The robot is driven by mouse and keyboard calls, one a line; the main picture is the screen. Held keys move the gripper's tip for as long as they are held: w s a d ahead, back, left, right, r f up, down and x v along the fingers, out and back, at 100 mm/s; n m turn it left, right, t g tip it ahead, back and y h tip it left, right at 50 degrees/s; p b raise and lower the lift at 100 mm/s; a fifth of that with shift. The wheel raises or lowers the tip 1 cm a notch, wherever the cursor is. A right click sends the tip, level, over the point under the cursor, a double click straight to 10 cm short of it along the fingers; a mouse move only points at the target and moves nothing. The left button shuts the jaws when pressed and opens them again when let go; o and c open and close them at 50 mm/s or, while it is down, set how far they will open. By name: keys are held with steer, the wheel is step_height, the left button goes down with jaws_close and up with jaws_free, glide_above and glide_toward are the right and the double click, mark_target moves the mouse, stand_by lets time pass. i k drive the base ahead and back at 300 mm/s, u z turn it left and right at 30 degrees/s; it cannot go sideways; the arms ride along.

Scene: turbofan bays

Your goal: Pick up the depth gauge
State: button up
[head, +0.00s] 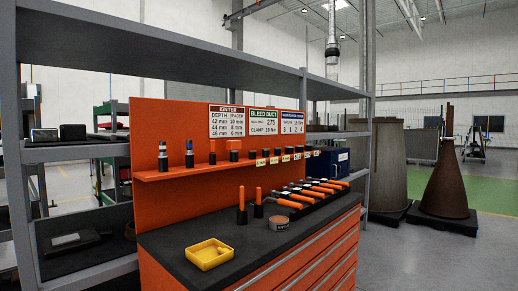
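I cannot tell which item is the depth gauge. Two upright tools with orange handles and black lower parts, one on the left (241,206) and one on the right (258,203), stand on the dark top of the orange workbench (165,240). A row of orange-handled tools (290,204) lies in a dark rack at the right of the bench top. Small upright items, including two with blue or silver tops (189,155), stand on the narrow orange ledge (165,175) above. My gripper is not in view.
A yellow tray (209,254) sits at the bench's front left, and a round tin (279,223) lies near the front edge. A blue box (333,162) is at the back right. Grey shelving (375,170) frames the bench. A brown cone (447,185) stands on the floor at right.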

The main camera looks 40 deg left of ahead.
mark_target(234, 147)
steer(key=z, duration=0.05)
steer(key=i, duration=1.1)
steer(key=u, duration=0.35)
steer(key=i, duration=1.05)
steer(key=u, duration=1.5)
steer(key=i, duration=0.9)
steer(key=u, duration=1)
